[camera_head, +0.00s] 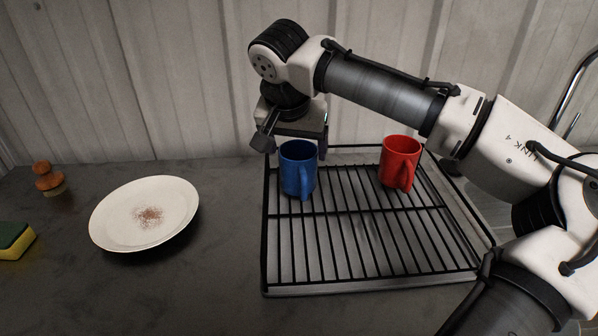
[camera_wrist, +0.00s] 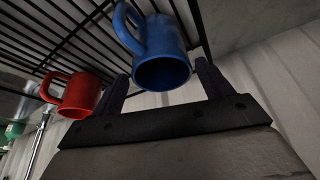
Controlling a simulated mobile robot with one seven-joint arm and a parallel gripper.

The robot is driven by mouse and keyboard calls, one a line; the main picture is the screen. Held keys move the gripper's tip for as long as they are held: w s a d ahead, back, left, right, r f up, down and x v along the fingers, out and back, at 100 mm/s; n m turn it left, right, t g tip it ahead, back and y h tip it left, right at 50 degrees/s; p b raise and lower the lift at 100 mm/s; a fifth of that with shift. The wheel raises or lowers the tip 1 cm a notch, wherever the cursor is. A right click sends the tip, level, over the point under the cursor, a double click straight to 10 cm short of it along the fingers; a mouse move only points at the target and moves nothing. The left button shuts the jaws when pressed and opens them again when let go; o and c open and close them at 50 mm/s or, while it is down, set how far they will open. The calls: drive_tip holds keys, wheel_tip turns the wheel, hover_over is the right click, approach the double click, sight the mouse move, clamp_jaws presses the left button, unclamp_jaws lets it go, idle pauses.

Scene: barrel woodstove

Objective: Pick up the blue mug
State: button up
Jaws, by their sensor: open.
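The blue mug (camera_head: 297,170) stands upright at the back left of the black wire rack (camera_head: 340,213), its handle towards the head camera. My gripper (camera_head: 292,146) is open, at the back of the blue mug and close to its rim. In the wrist view the blue mug (camera_wrist: 160,60) shows its mouth and handle, beyond and between the two fingers of my gripper (camera_wrist: 160,85). I cannot tell whether the fingers touch it. Nothing is held.
A red mug (camera_head: 400,162) stands on the rack to the right; it also shows in the wrist view (camera_wrist: 75,95). A dirty white plate (camera_head: 110,222), a wooden-knobbed brush (camera_head: 49,180) and a sponge (camera_head: 14,241) lie left. A corrugated wall (camera_head: 190,80) rises behind. The front of the rack is clear.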

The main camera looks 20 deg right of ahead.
sight(298, 159)
drive_tip(key=shift+p+x, duration=0.5)
drive_tip(key=shift+x, duration=2.2)
drive_tip(key=shift+a, duration=0.1)
drive_tip(key=shift+c, duration=0.5)
drive_tip(key=c, duration=0.9)
drive_tip(key=shift+o, duration=0.2)
drive_tip(key=shift+r, duration=0.1)
